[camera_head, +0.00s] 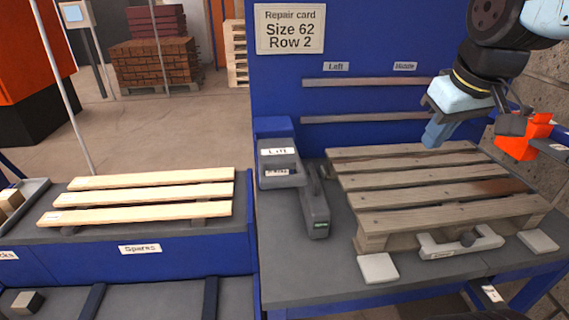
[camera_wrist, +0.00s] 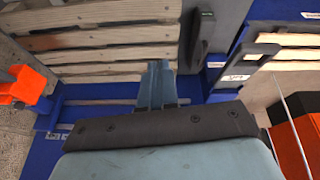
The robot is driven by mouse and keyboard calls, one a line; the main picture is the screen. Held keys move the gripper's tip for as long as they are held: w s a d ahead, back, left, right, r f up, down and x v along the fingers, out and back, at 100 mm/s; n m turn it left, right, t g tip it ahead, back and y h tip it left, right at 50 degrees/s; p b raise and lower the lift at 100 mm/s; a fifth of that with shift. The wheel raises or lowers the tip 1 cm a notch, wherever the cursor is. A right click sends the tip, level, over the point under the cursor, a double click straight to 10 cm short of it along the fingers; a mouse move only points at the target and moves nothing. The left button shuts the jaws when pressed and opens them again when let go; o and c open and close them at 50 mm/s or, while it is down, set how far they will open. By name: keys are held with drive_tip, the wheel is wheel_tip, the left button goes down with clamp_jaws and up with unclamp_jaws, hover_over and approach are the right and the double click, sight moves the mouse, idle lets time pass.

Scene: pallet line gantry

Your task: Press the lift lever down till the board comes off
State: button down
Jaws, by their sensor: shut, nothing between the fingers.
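A weathered wooden pallet (camera_head: 440,200) lies on the grey bench, its several boards in place; one has a reddish-brown patch (camera_head: 500,187) at its right end. It also shows at the top left of the wrist view (camera_wrist: 100,40). An orange-red block-like part (camera_head: 522,140) stands at the pallet's right rear; it shows at the left edge of the wrist view (camera_wrist: 28,85). Which part is the lift lever I cannot tell for sure.
A grey box (camera_head: 280,165) with white labels and a dark grey long tool (camera_head: 315,205) stand left of the pallet. A light grey bracket (camera_head: 460,243) lies in front. Pale spare boards (camera_head: 150,195) lie on the left bench. A blue panel holds a card (camera_head: 290,28) reading Size 62, Row 2.

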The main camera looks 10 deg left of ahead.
drive_tip(key=w+a+r+n+g, duration=0.1)
drive_tip(key=w+a+n+g, duration=0.1)
drive_tip(key=w+a+n, duration=0.3)
drive_tip(key=w+a+r+n+g, duration=0.15)
drive_tip(key=a+n, duration=0.25)
drive_tip(key=a, duration=0.4)
drive_tip(key=n+g, duration=0.2)
drive_tip(key=n, duration=0.6)
hover_over(283, 179)
drive_tip(key=w, duration=0.2)
drive_tip(key=f, duration=0.2)
drive_tip(key=shift+a+r+h, duration=0.1)
drive_tip(key=shift+r+h, duration=0.1)
drive_tip(key=shift+h, duration=0.2)
drive_tip(key=shift+f, duration=0.15)
drive_tip(key=f, duration=0.4)
drive_tip(key=s+f, duration=0.1)
drive_tip(key=f, duration=0.8)
drive_tip(key=shift+s+d+f, duration=0.2)
drive_tip(key=shift+f, duration=0.15)
drive_tip(key=shift+a, duration=0.1)
drive_tip(key=shift+s+f, duration=0.1)
